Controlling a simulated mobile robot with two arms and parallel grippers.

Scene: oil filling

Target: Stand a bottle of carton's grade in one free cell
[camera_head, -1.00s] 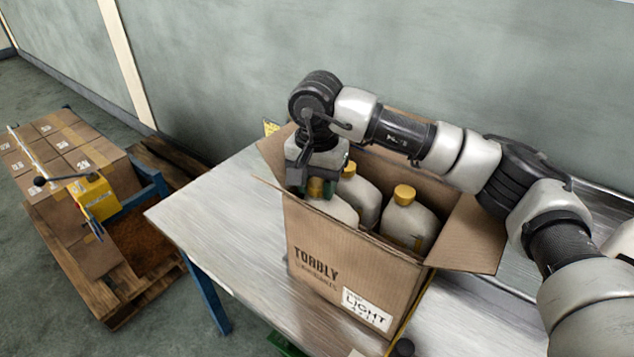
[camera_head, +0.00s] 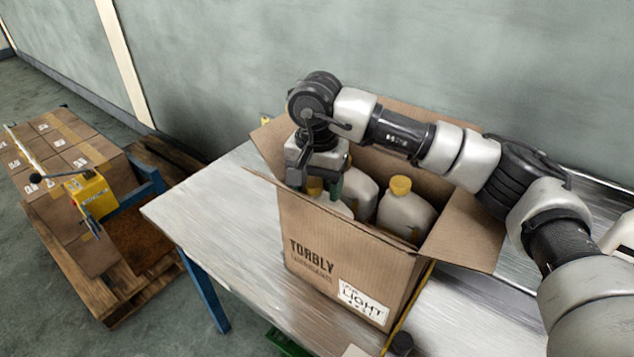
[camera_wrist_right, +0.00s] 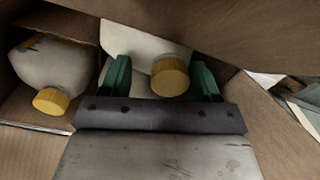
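The open carton (camera_head: 325,268) stands on the metal table, its label reading LIGHT. Inside are white bottles with yellow caps. One bottle (camera_head: 410,212) stands at the right. Another bottle (camera_head: 359,190) stands behind, its cap hidden by my arm. A third bottle's yellow cap (camera_head: 314,186) is under my right gripper (camera_head: 325,188). In the right wrist view that cap (camera_wrist_right: 170,76) sits between the green fingertips (camera_wrist_right: 162,78), with a gap on the left side. The gripper is open around it. A neighbouring bottle (camera_wrist_right: 48,72) shows at left. My left gripper is out of view.
The metal table (camera_head: 225,215) is bare to the left of the carton. The carton's flaps (camera_head: 468,233) stick outward. A pallet (camera_head: 130,290) with closed boxes (camera_head: 60,165) and a yellow device (camera_head: 92,192) stands at left. The wall is behind the table.

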